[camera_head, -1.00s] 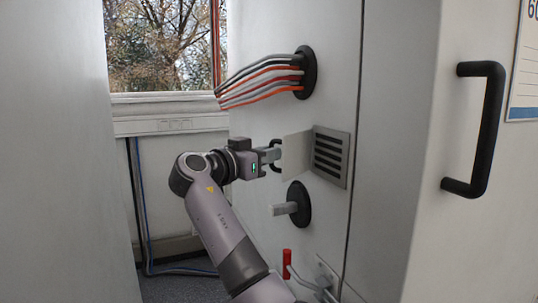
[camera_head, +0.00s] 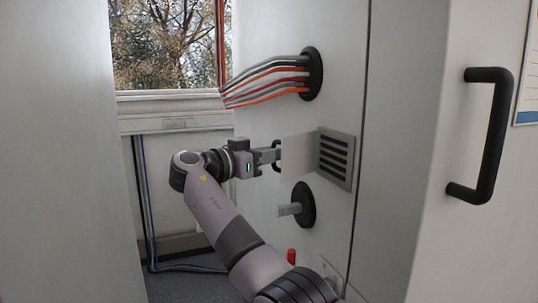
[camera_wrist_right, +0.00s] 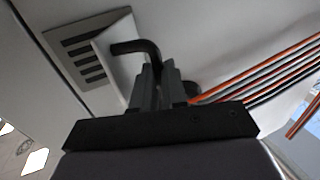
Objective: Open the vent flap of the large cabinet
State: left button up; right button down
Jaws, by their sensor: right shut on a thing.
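The large cabinet (camera_head: 270,120) fills the middle of the head view. Its vent flap (camera_head: 297,156) is a pale plate that stands out to the left of the slotted vent grille (camera_head: 336,158), so the slots are uncovered. My right gripper (camera_head: 270,156) is shut on the flap's black handle (camera_head: 276,157), at the flap's outer side. The right wrist view shows the fingers (camera_wrist_right: 158,80) around one end of the bent black handle (camera_wrist_right: 137,46), with the flap (camera_wrist_right: 117,65) and grille (camera_wrist_right: 88,48) beyond. My left gripper is not in view.
Orange, grey and black cables (camera_head: 270,80) enter the cabinet through a black collar above. A black round fitting with a grey bar (camera_head: 305,204) sits below the vent, and a red handle (camera_head: 291,257) lower down. A large black door handle (camera_head: 490,135) is at right.

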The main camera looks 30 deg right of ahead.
jog(key=c, duration=1.2)
grip_release()
jog(key=shift+a, duration=0.1)
jog(key=a, duration=0.2)
jog(key=a+b, duration=0.1)
jog(key=a, duration=0.1)
jog(key=s+a, duration=0.1)
jog(key=a, duration=0.2)
jog(key=shift+d+f, duration=0.1)
